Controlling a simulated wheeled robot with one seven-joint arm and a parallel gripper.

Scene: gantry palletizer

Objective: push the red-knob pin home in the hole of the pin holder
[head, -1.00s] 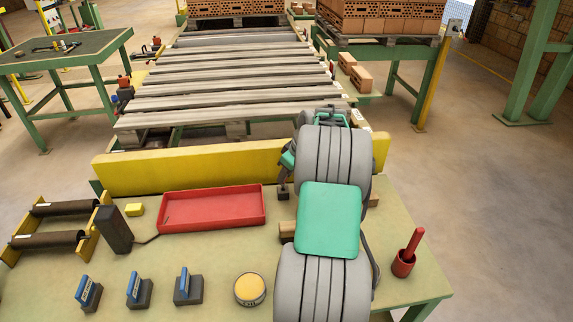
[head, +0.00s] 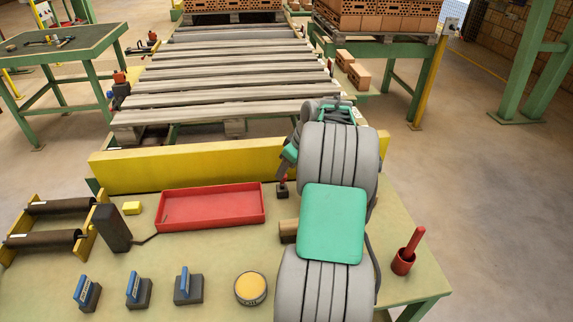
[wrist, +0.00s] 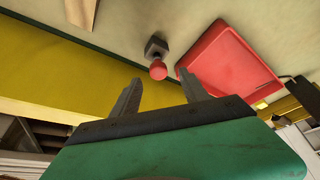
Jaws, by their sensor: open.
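The pin's red knob (wrist: 158,70) shows in the wrist view, just beyond and between my fingertips, against the dark pin holder (wrist: 156,48). In the head view the small dark holder (head: 282,191) stands on the bench right of the red tray, with the knob on top close below my gripper. My gripper (wrist: 161,76) is open, with nothing between its fingers; the two fingers are spread on either side of the knob's line. I cannot tell how deep the pin sits in its hole. My arm hides part of the bench right of the holder.
A red tray (head: 211,208) lies left of the holder. A yellow beam (head: 190,165) runs behind it. A wooden block (head: 288,231) lies in front, partly under my arm. A red cup with a handle (head: 404,262) stands at the right. Blue-handled blocks (head: 188,287) stand at the front.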

